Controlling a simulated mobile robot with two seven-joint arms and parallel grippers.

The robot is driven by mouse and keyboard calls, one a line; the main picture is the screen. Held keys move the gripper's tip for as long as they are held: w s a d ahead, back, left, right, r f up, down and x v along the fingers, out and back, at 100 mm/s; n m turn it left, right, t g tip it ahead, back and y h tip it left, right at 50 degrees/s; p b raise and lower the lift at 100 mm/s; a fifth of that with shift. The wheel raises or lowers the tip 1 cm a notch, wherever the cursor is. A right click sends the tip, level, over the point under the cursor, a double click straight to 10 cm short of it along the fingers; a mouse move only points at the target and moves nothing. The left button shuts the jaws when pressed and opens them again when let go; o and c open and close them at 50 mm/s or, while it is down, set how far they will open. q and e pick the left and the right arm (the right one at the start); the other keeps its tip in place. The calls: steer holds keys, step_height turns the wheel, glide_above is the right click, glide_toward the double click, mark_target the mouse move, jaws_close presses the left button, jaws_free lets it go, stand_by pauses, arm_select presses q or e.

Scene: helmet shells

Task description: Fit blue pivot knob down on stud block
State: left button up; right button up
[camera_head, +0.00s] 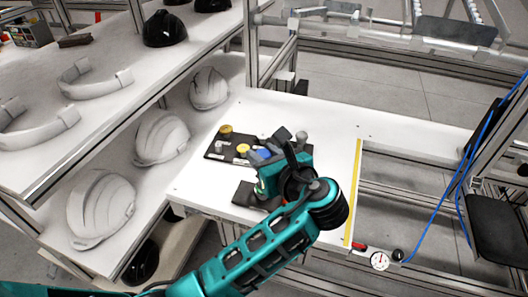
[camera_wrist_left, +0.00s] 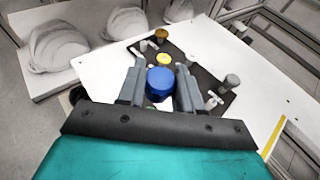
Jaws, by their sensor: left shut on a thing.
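The blue pivot knob (camera_wrist_left: 160,82) sits between the two grey fingers of my left gripper (camera_wrist_left: 161,78) in the left wrist view. The fingers are shut on it. In the head view the blue knob (camera_head: 263,154) shows beside my left gripper (camera_head: 268,158), over the dark board (camera_head: 215,149). A yellow knob (camera_wrist_left: 164,59) and a brown-gold knob (camera_wrist_left: 160,34) stand on the board beyond the blue one. I cannot tell which piece is the stud block, or whether the blue knob touches anything below; the gripper hides that. My right gripper is not in view.
A grey cylinder (camera_wrist_left: 231,81) and a small pale fitting (camera_wrist_left: 214,98) stand on the board, right of the fingers. The white table (camera_head: 330,122) is clear behind and right of the board. White helmet shells (camera_head: 160,138) line the shelf at left.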

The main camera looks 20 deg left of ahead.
arm_select(q)
steer(key=shift+f+b, duration=0.6)
steer(key=shift+f, duration=1.95)
steer(key=shift+p, duration=0.75)
steer(key=shift+f+b, duration=0.55)
steer(key=shift+f, duration=0.85)
steer(key=o, duration=1.1)
